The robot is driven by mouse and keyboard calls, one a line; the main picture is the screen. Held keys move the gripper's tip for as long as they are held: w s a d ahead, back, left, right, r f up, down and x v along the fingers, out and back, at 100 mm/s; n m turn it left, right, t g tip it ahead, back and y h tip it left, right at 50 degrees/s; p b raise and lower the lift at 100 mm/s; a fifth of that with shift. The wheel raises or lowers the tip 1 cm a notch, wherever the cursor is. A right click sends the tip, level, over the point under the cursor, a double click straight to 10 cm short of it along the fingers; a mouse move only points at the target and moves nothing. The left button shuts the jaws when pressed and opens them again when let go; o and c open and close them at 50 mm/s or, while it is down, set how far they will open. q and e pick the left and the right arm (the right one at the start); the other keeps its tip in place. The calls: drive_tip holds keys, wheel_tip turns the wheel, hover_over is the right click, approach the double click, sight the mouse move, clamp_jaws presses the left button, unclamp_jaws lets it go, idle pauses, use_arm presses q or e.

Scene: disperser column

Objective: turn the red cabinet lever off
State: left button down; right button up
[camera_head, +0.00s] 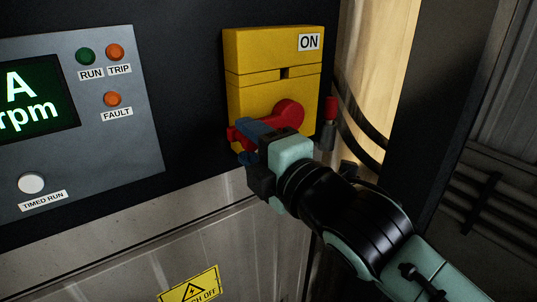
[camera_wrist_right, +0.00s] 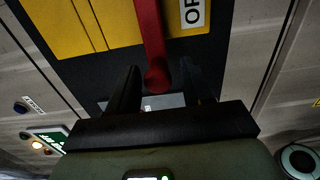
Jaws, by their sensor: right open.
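The red lever (camera_head: 288,111) is on the front of the yellow switch box (camera_head: 262,95). Its round hub is at the right and its arm points left and slightly down, partly hidden by my right gripper (camera_head: 245,143). In the right wrist view the lever's rounded end (camera_wrist_right: 156,77) lies between the two dark fingers of the right gripper (camera_wrist_right: 160,88). The fingers are open, with gaps beside the lever. An ON label (camera_head: 309,41) is at the box's upper right. A partly cut label reading "OF" (camera_wrist_right: 194,12) shows beside the lever. My left gripper is out of view.
A grey panel (camera_head: 130,150) with a green display (camera_head: 35,100), RUN, TRIP and FAULT lamps and a white TIMED RUN button (camera_head: 31,183) stands left. Cables and a red-tipped part (camera_head: 330,108) are just right of the box. A yellow warning label (camera_head: 190,288) is below.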

drive_tip(key=v, duration=1.3)
drive_tip(key=shift+d, duration=0.1)
